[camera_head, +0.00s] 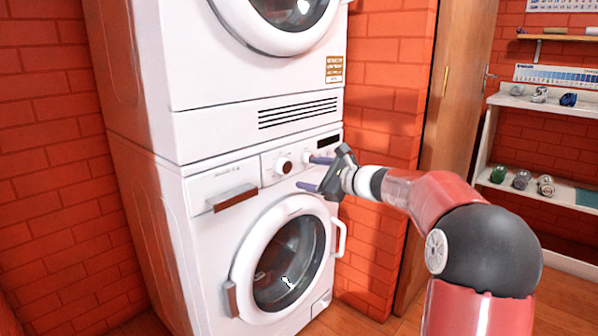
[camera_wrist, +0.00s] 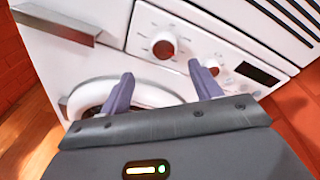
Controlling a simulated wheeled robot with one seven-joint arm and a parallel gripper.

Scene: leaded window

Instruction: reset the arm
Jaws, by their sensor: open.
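My gripper (camera_head: 310,173) is in front of the lower washing machine, near the right part of its control panel. Its two bluish fingers stand apart with nothing between them, and they also show in the wrist view (camera_wrist: 160,88). In the wrist view the panel's round knob (camera_wrist: 163,46) lies beyond the fingers, with a dark display (camera_wrist: 257,73) to its right. My red and grey arm reaches in from the right of the head view. I cannot tell from the pictures whether the fingertips touch the machine.
The lower washer (camera_head: 200,250) has a round door (camera_head: 290,275), which looks closed, and a drawer with a brown handle (camera_head: 233,198). A second white machine (camera_head: 240,80) is stacked on top. A wooden door (camera_head: 450,120) and shelves with yarn balls (camera_head: 520,180) stand at the right.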

